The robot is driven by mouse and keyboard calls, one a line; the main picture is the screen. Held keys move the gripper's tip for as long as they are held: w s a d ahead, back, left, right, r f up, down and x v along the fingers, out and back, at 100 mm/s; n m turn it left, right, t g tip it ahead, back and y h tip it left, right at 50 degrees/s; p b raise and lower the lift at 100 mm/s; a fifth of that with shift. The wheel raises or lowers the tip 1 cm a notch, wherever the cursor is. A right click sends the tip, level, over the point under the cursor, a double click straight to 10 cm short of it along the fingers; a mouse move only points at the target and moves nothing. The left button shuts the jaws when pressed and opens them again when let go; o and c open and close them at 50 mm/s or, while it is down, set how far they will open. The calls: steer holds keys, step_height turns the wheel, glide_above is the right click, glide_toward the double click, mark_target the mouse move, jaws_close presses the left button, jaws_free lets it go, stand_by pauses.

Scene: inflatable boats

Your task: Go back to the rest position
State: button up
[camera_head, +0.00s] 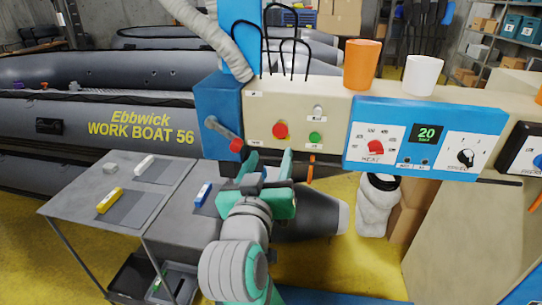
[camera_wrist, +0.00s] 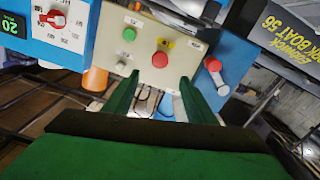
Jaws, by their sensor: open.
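My gripper (camera_head: 270,162) is open and empty, with its two green fingers apart in front of the lower edge of the cream control panel (camera_head: 336,108). The panel carries a red button (camera_head: 280,131), a green button (camera_head: 314,138) and a small pale switch (camera_head: 318,112) above them. In the wrist view the fingers (camera_wrist: 158,92) point at the panel, with the red button (camera_wrist: 160,59) seen between and beyond the fingertips. I cannot tell whether a fingertip touches the panel.
A blue box with a red-knobbed lever (camera_head: 236,145) stands left of my gripper. A blue heat panel (camera_head: 425,140) is to the right, with orange (camera_head: 361,66) and white (camera_head: 422,75) cups above. A grey table (camera_head: 75,208) holds small blocks. A boat (camera_head: 90,115) lies behind.

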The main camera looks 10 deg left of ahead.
steer(key=shift+f, duration=0.1)
steer(key=s+d+f+m, duration=0.1)
steer(key=s+f, duration=0.2)
steer(key=f, duration=0.7)
steer(key=s+d+f+m+g, duration=0.1)
steer(key=s+d+f, duration=0.15)
steer(key=f, duration=0.75)
steer(key=s+d+f, duration=0.1)
steer(key=s+f, duration=0.2)
steer(key=f, duration=0.7)
steer(key=s+d+f, duration=0.3)
steer(key=s, duration=0.6)
steer(key=s+d+f+m+g, duration=0.1)
steer(key=s+f, duration=0.3)
steer(key=s, duration=0.6)
steer(key=s+d+f+h, duration=0.1)
steer(key=s+d+f, duration=0.2)
steer(key=s, duration=0.6)
steer(key=shift+s+d+f+g, duration=0.25)
steer(key=shift+d+f+g, duration=0.1)
steer(key=shift+d, duration=0.5)
steer(key=shift+s, duration=0.1)
stand_by(1.2)
